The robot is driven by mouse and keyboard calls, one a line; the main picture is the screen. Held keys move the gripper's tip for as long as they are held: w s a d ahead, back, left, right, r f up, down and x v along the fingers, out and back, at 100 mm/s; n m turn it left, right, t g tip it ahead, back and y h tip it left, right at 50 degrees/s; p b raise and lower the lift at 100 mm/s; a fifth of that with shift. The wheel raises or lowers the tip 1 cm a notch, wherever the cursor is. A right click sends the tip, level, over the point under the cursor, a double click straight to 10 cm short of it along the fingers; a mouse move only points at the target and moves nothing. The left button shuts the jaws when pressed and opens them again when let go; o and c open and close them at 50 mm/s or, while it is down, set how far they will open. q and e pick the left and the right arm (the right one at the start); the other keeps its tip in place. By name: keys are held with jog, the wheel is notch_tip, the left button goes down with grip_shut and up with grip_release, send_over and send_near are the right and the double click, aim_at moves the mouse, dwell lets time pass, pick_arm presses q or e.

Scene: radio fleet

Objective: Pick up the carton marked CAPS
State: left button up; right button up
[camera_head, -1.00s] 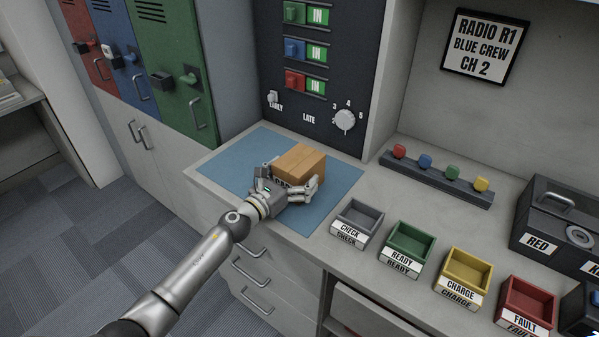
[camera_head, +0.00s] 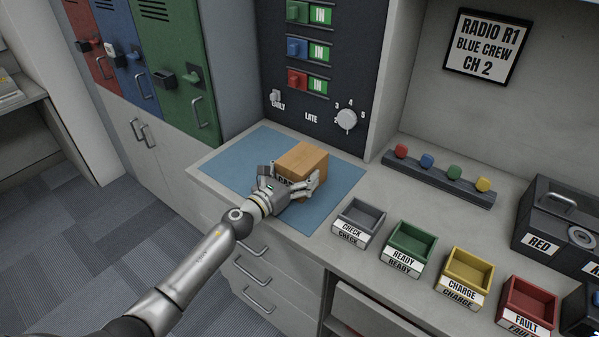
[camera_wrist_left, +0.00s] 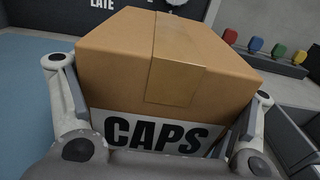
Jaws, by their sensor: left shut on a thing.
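The brown carton (camera_head: 303,160) is at the blue mat (camera_head: 233,163) on the counter. In the left wrist view the carton (camera_wrist_left: 200,58) shows a tape strip on top and a white label reading CAPS. My left gripper (camera_head: 296,190) is shut on the carton, with a finger on either side of it; in the left wrist view the fingers flank its sides. The carton's underside is hidden, so I cannot tell whether it touches the mat. My right gripper is not in view.
Open bins marked CHECK (camera_head: 358,222), READY (camera_head: 411,249), CHARGE (camera_head: 464,279) and FAULT (camera_head: 526,304) stand right of the mat. A rack with coloured knobs (camera_head: 438,178) is behind them. A dark panel (camera_head: 318,110) rises behind the mat. The mat's left part is clear.

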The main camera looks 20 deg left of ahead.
aim_at(298, 162)
pick_arm(q)
jog(key=shift+r, duration=0.5)
jog(key=r+p, duration=0.3)
jog(key=shift+s+d+r, duration=0.1)
jog(key=shift+s+r, duration=0.15)
jog(key=shift+r, duration=0.1)
jog(key=s+r+p, duration=0.1)
jog(key=s+d+r+p, duration=0.1)
jog(key=r, duration=0.1)
jog(key=s+r+p, duration=0.1)
jog(key=p, duration=0.1)
jog(key=shift+s+d+r, duration=0.25)
jog(key=shift+d+r, duration=0.1)
jog(key=s+d+r, duration=0.1)
jog(key=s, duration=0.2)
jog(key=s+d+r+p, duration=0.1)
jog(key=s, duration=0.1)
jog(key=s+d+r, duration=0.1)
jog(key=s+d, duration=0.1)
jog(key=s, duration=0.1)
jog(key=shift+s+d+r, duration=0.1)
jog(key=shift+s+r, duration=0.25)
jog(key=shift+c, duration=0.2)
